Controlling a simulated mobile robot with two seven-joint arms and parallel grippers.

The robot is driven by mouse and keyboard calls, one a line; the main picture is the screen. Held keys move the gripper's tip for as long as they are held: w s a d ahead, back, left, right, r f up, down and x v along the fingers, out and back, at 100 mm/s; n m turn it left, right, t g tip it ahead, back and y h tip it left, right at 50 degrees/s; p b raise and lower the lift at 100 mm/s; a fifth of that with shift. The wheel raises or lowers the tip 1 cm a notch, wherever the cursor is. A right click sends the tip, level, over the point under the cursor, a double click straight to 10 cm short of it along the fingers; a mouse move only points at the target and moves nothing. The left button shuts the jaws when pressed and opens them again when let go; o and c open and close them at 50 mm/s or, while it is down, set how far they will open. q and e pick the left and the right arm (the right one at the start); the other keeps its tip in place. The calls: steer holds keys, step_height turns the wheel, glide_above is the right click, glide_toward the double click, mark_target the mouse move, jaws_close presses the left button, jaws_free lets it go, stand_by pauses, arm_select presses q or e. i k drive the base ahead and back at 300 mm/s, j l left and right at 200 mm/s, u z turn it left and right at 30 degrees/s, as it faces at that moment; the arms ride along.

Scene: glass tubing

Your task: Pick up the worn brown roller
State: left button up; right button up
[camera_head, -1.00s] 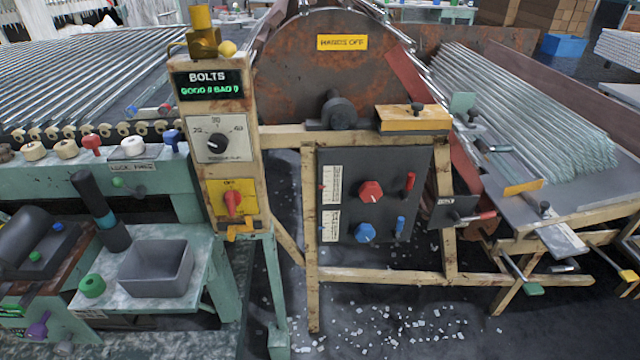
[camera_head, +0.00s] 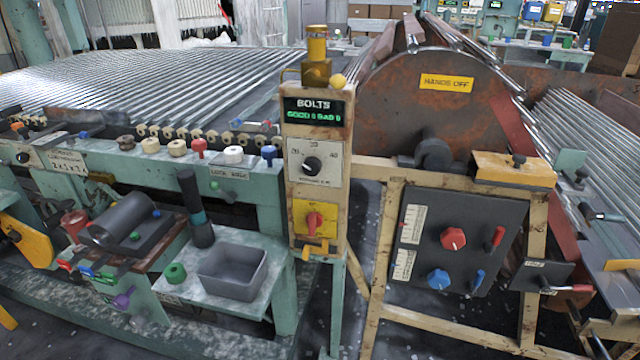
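A dark brown roller (camera_head: 125,143), which looks like the worn one, sits on the green machine's front ledge (camera_head: 95,150), at the left end of a row of small parts. To its right stand two cream rollers (camera_head: 150,146), a red knob (camera_head: 198,148), a white roller (camera_head: 233,155) and a blue knob (camera_head: 269,155). Neither of my grippers is in view.
A grey bin (camera_head: 232,272) and a green ring (camera_head: 175,273) are on the lower shelf. A dark upright cylinder (camera_head: 195,210) stands in front of the ledge. The bolts control post (camera_head: 318,170) rises to the right, beside the large rusty drum (camera_head: 430,110).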

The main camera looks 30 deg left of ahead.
mark_target(127, 144)
steer(key=j+u, duration=0.2)
steer(key=u, duration=1.75)
steer(key=i+j+z, duration=0.1)
steer(key=z, duration=0.3)
steer(key=i+j+z, duration=0.1)
steer(key=z, duration=0.3)
steer(key=j+z, duration=0.1)
steer(key=z, duration=0.35)
steer(key=i+j+z, duration=0.2)
steer(key=j+z, duration=0.15)
steer(key=j, duration=0.75)
steer(key=j+z, duration=0.35)
steer(key=j, duration=0.8)
